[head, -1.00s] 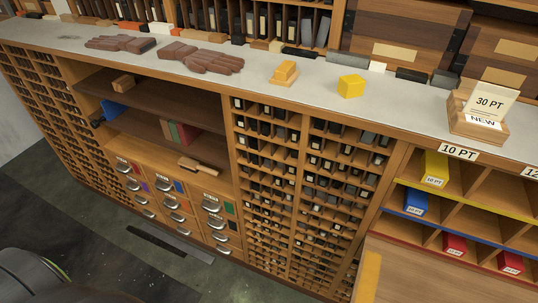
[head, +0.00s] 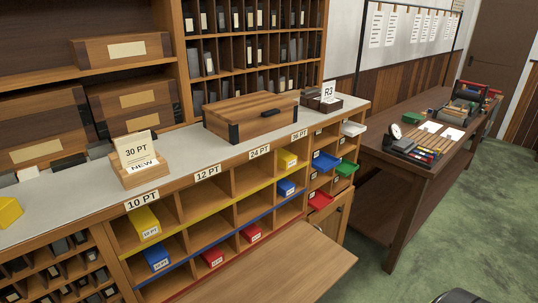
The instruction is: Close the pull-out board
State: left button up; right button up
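The pull-out board (head: 283,268) is a flat wooden panel at the bottom centre of the head view. It sticks out from the cabinet front, below the pigeonholes with the coloured boxes. Its right corner reaches out over the green floor, and its near left part is cut off by the bottom edge of the picture. Neither gripper can be made out in the head view. Nothing is seen touching the board.
Pigeonholes labelled 10 PT to 36 PT hold yellow, blue and red boxes, such as a yellow box (head: 145,224). Small coloured drawers (head: 325,161) stand open at the right end. A wooden case (head: 250,115) sits on the counter. A dark table (head: 420,160) stands right; green floor lies before it.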

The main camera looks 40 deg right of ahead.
aim_at(300, 263)
jog(key=k+l+z, duration=0.1)
jog(key=l+z, duration=0.15)
jog(key=z, duration=0.2)
jog(key=l+z, duration=0.25)
jog(key=z, duration=0.15)
jog(key=k, duration=0.05)
